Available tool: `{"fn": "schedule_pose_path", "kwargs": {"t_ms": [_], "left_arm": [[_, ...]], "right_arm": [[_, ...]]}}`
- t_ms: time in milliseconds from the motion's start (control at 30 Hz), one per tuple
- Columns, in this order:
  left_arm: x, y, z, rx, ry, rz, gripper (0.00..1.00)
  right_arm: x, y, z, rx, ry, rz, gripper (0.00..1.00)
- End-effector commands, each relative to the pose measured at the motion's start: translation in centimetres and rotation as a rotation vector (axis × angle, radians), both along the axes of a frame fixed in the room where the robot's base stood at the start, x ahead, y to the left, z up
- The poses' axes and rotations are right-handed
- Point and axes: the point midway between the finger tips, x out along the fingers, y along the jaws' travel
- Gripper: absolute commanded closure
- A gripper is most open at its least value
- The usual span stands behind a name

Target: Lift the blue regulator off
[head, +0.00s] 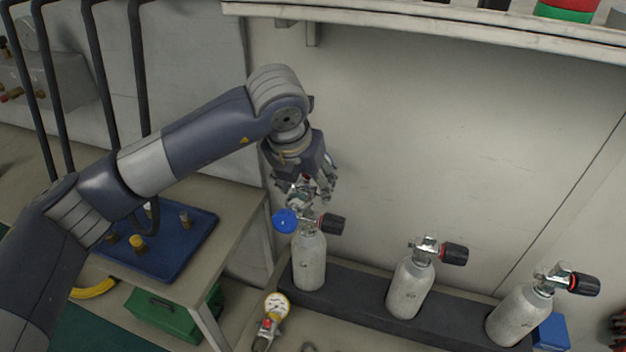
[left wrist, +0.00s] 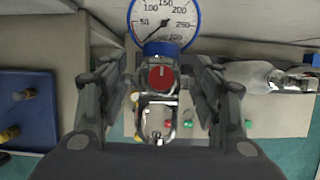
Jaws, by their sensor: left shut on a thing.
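The blue regulator (head: 286,220) shows its blue round gauge at the valve of the leftmost grey cylinder (head: 309,262) in the head view. My left gripper (head: 311,190) points down over that valve and is shut on the regulator. In the left wrist view the blue-rimmed gauge (left wrist: 165,18) is at the top, and the metal body with a red knob (left wrist: 160,77) sits between my two fingers. Whether the regulator still touches the valve is hidden. My right gripper is not in view.
Two more cylinders with black-knobbed valves stand to the right (head: 409,287) (head: 520,314), in a dark rack (head: 350,293). A yellow-gauge regulator (head: 277,306) lies in front. A blue tray (head: 190,245) with brass fittings is on the left bench. A shelf (head: 450,25) runs above.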

Motion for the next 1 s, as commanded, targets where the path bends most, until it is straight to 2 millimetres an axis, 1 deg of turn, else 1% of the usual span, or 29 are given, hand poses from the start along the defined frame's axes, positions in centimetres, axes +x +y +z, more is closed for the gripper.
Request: {"fn": "schedule_pose_path", "kwargs": {"t_ms": [33,400,600,800,1000], "left_arm": [[-0.8,0.3,-0.2,-0.001,-0.004,-0.002,0.86],[-7.3,2.6,-0.2,0.001,-0.004,-0.002,0.86],[-10.2,3.7,-0.1,0.000,-0.004,-0.001,0.86],[-12.0,4.3,0.0,-0.001,-0.002,0.000,0.86],[-12.7,4.5,0.0,0.000,-0.002,0.000,0.86]], "right_arm": [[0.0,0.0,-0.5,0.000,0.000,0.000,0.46],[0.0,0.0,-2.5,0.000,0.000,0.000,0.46],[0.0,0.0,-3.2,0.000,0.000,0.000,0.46],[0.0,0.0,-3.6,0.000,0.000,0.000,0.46],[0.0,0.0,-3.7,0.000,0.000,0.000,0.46]]}}
